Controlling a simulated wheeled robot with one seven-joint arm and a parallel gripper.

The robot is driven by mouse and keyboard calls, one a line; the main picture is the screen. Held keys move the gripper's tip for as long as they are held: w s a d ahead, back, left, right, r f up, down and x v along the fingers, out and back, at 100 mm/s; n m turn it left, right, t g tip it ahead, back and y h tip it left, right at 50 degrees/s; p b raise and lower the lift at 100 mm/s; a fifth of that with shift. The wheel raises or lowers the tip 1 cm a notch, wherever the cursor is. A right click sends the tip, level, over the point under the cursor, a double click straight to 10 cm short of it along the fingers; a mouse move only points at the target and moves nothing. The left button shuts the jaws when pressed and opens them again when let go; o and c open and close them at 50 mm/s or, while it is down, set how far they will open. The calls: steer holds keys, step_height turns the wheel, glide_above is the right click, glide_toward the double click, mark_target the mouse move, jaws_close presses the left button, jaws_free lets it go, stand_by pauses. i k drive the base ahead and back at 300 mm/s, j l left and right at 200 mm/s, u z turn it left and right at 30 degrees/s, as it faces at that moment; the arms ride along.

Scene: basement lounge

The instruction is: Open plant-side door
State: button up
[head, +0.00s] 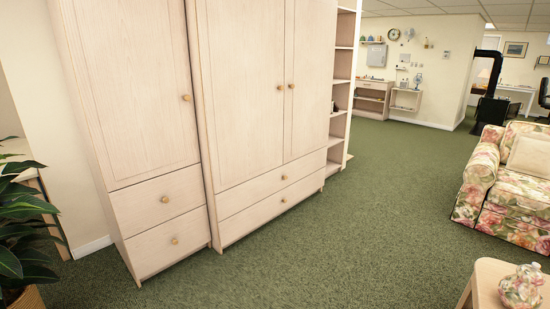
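A tall pale-wood cabinet stands at the left and middle of the head view. Its plant-side door (135,80) is the leftmost door, with a round knob (187,98) near its right edge. This door looks shut. Two drawers with round knobs sit below it. The plant (22,215) has dark green leaves and stands at the left edge, partly cut off. A woven pot (28,299) shows under it. My gripper is not in view.
Two more shut doors (245,80) and wide drawers (270,203) are to the right, then open shelves (342,85). A floral sofa (510,190) stands right; a small table (483,285) with a floral vase (521,287) is front right. Green carpet (330,240) is clear between.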

mark_target(242, 42)
steer(key=i, duration=2.65)
steer(key=l+z, duration=0.05)
steer(key=l, duration=0.05)
